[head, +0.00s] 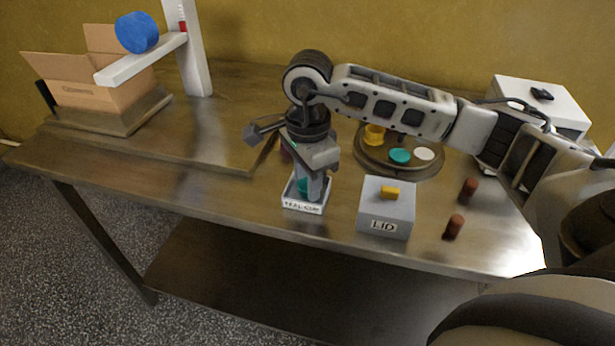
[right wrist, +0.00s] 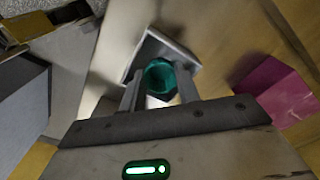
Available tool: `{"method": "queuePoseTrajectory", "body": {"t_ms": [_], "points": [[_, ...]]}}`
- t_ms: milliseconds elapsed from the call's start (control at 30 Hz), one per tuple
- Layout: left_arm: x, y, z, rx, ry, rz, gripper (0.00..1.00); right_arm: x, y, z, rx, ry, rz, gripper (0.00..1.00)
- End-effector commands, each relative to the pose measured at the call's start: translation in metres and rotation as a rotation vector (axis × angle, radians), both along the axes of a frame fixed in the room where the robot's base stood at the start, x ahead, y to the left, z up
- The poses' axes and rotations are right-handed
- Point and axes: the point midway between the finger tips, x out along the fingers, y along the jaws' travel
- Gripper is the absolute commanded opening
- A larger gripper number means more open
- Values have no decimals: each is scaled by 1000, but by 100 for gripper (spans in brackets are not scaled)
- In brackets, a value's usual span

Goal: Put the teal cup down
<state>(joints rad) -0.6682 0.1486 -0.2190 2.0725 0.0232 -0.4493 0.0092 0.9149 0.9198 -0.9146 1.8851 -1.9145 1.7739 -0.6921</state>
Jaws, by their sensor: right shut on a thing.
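My right gripper (head: 314,188) points down over a small white open tray (head: 304,208) with a printed label near the table's front edge. It is shut on the teal cup (head: 301,186), which is mostly hidden by the fingers in the head view. In the right wrist view, the teal cup (right wrist: 160,77) sits between the two fingers of the right gripper (right wrist: 158,88), with the grey-white walls of the tray (right wrist: 170,45) around and beyond it. I cannot tell whether the cup touches the tray floor. My left gripper is not in view.
A grey box marked LID (head: 386,212) with a yellow handle stands right of the tray. Behind it, a round board (head: 400,170) holds a yellow cup (head: 374,134) and discs. A magenta block (right wrist: 275,92) is near the gripper. A cardboard box (head: 95,90) is far left.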

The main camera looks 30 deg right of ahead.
Motion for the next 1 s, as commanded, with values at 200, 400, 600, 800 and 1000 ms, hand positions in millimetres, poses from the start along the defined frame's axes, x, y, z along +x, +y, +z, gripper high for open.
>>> {"method": "queuePoseTrajectory", "body": {"t_ms": [200,400,600,800,1000], "points": [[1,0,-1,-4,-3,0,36,0,0,-3,0,1,0,42],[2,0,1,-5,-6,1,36,0,0,-2,0,1,0,42],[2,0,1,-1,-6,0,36,1,0,15,1,-3,0,42],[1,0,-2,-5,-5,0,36,0,1,59,2,-6,1,42],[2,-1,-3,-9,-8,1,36,0,1,98,1,-4,1,42]]}}
